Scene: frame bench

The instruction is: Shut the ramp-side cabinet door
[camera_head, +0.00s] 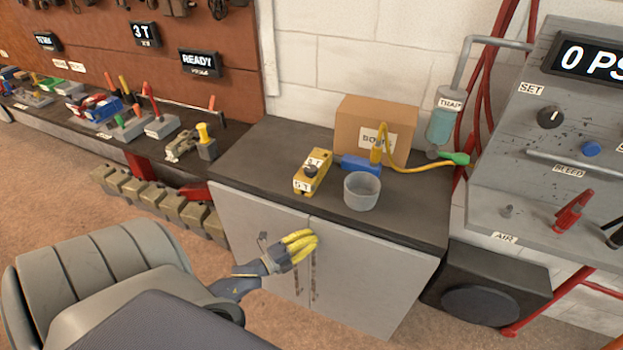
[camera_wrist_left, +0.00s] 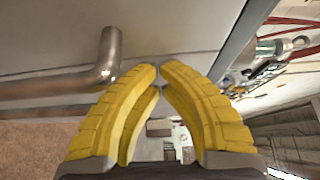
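A grey cabinet (camera_head: 375,275) with two pale door panels stands under a dark worktop (camera_head: 262,150). Its left door (camera_head: 250,218) and right door (camera_head: 365,270) meet at a seam near the middle. Both look flush or nearly so; a small gap cannot be told. Which one is ramp-side is not marked. My left gripper (camera_head: 312,243) has yellow fingers and is in front of the doors near the seam, partly hiding the handles. In the left wrist view its fingertips (camera_wrist_left: 159,70) almost meet with nothing between them. A metal bar handle (camera_wrist_left: 105,72) lies beside the fingers, apart from them.
On the worktop are a cardboard box (camera_head: 350,120), a yellow block (camera_head: 313,172), a grey cup (camera_head: 362,191) and a blue part with a yellow hose. A dark box (camera_head: 487,290) and a gauge panel (camera_head: 570,130) stand right. Floor in front is open.

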